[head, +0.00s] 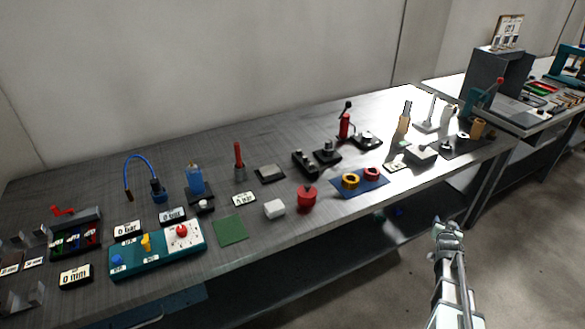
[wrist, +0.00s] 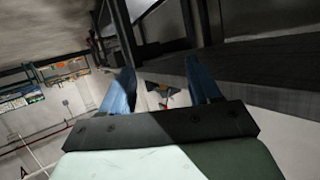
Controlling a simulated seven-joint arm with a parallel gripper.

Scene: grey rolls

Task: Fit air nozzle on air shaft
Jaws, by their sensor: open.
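My gripper (head: 447,224) is in front of the bench at the lower right of the head view, away from everything on the bench. In the wrist view its two blue fingers (wrist: 158,78) stand apart with nothing held between them. A blue hose fitting (head: 157,190) with a curved blue tube stands at the bench's left. A blue bottle-like piece (head: 195,181) stands on a dark base beside it. A red-topped upright piece (head: 239,162) stands on a grey foot further right. I cannot tell which pieces are the air nozzle and the air shaft.
The grey workbench (head: 100,190) holds a teal control box (head: 160,252), a green mat (head: 230,230), a white block (head: 274,209), a red round part (head: 307,197) and a blue mat (head: 345,189) with yellow and red rings. A second bench is at the right. The floor around my gripper is clear.

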